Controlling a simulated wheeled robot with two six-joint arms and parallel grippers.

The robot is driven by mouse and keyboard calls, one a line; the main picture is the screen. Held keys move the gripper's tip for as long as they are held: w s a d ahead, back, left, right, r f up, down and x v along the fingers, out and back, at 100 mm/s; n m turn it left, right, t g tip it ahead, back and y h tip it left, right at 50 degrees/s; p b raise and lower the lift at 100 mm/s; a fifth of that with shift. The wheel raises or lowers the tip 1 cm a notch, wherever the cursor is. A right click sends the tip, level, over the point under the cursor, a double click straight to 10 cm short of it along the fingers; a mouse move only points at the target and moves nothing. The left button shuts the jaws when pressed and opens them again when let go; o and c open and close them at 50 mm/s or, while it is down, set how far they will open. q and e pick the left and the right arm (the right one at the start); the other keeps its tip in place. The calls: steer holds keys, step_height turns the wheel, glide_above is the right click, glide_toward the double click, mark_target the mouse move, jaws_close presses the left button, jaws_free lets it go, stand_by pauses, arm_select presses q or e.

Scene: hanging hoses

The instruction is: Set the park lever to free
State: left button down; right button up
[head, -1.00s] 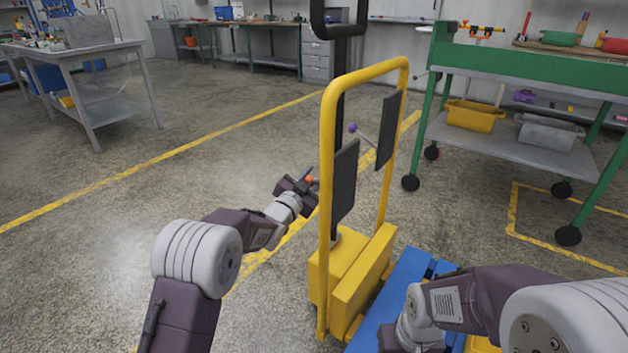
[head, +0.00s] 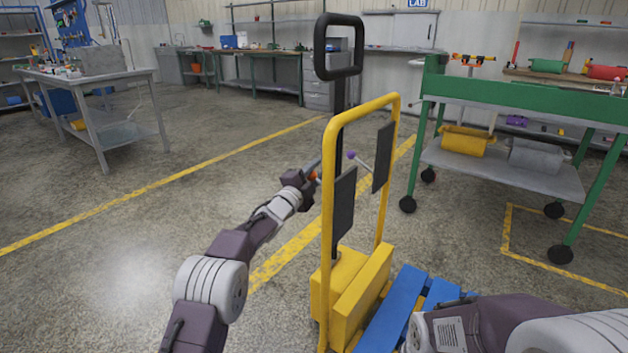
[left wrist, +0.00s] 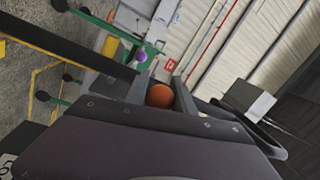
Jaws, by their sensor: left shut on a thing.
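A yellow-framed hand truck (head: 326,215) with a black loop handle (head: 355,62) stands in front of me. An orange knob (head: 313,176) is at its left side, and a purple knob (head: 351,155) on a thin rod is at its right. No label shows which one is the park lever. My left gripper (head: 308,180) is shut on the orange knob. In the left wrist view the orange knob (left wrist: 160,95) sits between the fingers, with the purple knob (left wrist: 141,57) beyond. My right gripper is out of view; only my right arm shows.
A blue pallet (head: 398,305) lies at the truck's right base. A green wheeled cart (head: 500,172) stands to the right, and a grey table (head: 125,130) to the left. The floor between the table and the truck is clear.

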arm_select(q)
steer(key=shift+s+d+r+m, duration=0.15)
steer(key=shift+d+r+m, duration=0.05)
steer(key=shift+r+m, duration=0.35)
steer(key=shift+s+d+r+m, duration=0.2)
steer(key=shift+r+m, duration=0.2)
steer(key=shift+m, duration=0.25)
steer(key=c, duration=1.1)
jaws_free()
steer(key=shift+d, duration=0.1)
steer(key=shift+o, duration=0.2)
steer(key=v, duration=0.9)
